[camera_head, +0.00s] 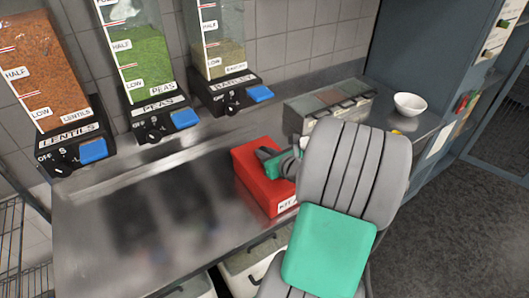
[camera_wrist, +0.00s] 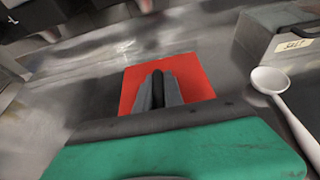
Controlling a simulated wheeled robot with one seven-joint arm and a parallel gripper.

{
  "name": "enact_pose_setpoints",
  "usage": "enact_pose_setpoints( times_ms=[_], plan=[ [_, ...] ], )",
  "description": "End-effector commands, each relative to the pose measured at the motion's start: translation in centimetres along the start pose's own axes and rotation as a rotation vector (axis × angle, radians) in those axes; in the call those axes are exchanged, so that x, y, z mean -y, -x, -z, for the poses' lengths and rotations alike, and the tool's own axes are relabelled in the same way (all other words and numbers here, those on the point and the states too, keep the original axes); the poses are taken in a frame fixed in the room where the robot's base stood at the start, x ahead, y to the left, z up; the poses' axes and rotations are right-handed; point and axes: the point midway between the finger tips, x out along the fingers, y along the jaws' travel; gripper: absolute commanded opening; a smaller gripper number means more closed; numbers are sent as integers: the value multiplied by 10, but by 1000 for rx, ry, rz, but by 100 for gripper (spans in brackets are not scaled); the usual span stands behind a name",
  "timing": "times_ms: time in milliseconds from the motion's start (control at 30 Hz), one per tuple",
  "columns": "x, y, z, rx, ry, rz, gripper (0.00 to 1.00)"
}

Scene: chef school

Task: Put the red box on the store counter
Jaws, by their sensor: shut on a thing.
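The red box (camera_head: 252,178), with a white label on its front, is at the metal counter (camera_head: 110,220) in the head view. My gripper (camera_head: 272,158) is at the top of the box, with my grey and green arm coming in from the lower right and covering the box's right side. In the wrist view the red box (camera_wrist: 193,78) is ahead, and the fingers of my gripper (camera_wrist: 158,82) are close together over its middle, shut on it. I cannot tell whether the box rests on the counter or is slightly above it.
Dispensers of lentils (camera_head: 45,75), peas (camera_head: 150,60) and barley (camera_head: 222,45) hang at the back. A condiment container (camera_head: 340,112) and a white bowl (camera_head: 410,103) stand on the right. A white spoon-like thing (camera_wrist: 270,80) shows in the wrist view. The counter's left is clear.

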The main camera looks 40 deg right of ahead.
Motion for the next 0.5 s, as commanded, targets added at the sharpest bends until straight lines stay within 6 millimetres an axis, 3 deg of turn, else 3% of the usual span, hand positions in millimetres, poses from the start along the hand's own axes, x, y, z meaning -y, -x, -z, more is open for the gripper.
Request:
enact_pose_setpoints(
  times_ms=[233,267,500],
  plan=[
    [1,-1,0,4,3,0,0],
    [0,-1,2,0,1,0,15],
    [0,-1,2,0,0,0,34]
  ],
)
